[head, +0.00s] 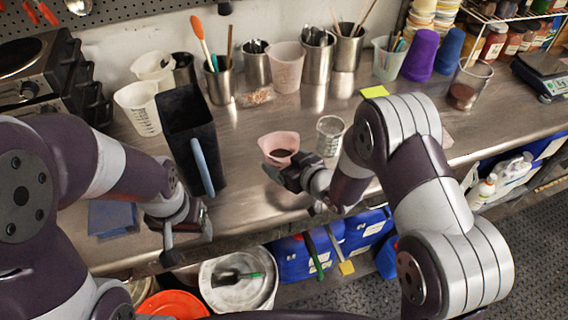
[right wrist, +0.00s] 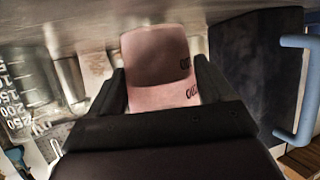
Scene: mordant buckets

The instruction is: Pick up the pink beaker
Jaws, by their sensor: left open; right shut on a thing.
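The pink beaker (head: 279,146) is near the front of the steel counter in the head view, with dark contents inside. It fills the middle of the right wrist view (right wrist: 160,60), where dark number markings show on its side. My right gripper (head: 284,168) is shut on it, one finger on each side. I cannot tell whether its base touches the counter. My left gripper (head: 188,236) is open and empty at the counter's front edge, lower left. A paler pinkish beaker (head: 286,68) stands at the back among the metal cups.
A clear graduated beaker (head: 330,136) stands just right of the pink beaker. A tall black container with a blue handle (head: 188,130) stands to its left. Metal cups (head: 256,64) line the wall. Blue jugs and a white bucket (head: 238,278) are below the counter (head: 240,155).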

